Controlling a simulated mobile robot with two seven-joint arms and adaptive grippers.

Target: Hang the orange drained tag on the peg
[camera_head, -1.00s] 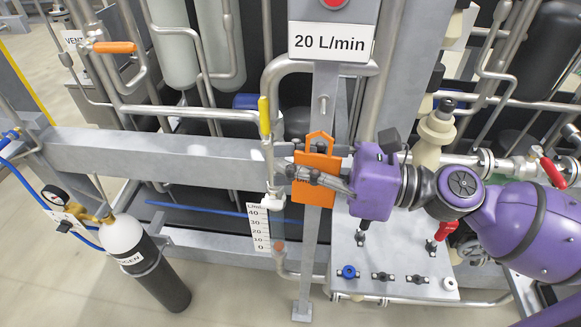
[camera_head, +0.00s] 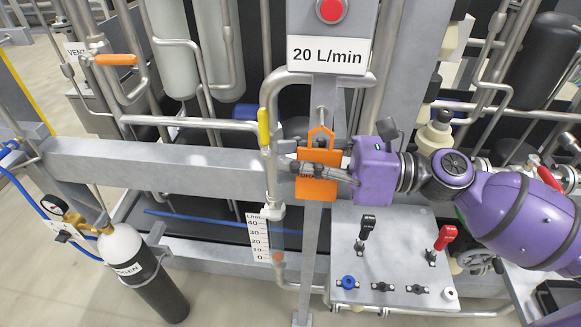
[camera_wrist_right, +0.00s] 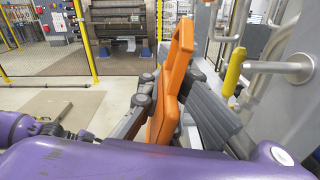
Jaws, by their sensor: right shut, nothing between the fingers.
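The orange drained tag (camera_head: 318,187), a flat plate with a pointed loop on top, is upright in front of the grey post. A short peg (camera_head: 322,112) shows on the post just above the loop, apart from it in the picture. My right gripper (camera_head: 300,168) reaches in from the right, its grey fingers across the tag's face. It is shut; the tag seems to touch the fingers, but how cannot be made out. In the right wrist view the tag (camera_wrist_right: 178,75) rises edge-on beside the fingers. My left gripper is not in view.
A "20 L/min" sign (camera_head: 327,55) with a red button is above the peg. A pipe with a yellow handle (camera_head: 263,120) stands close left. A panel (camera_head: 400,262) with black and red levers is below right. A nitrogen cylinder (camera_head: 128,262) stands at lower left.

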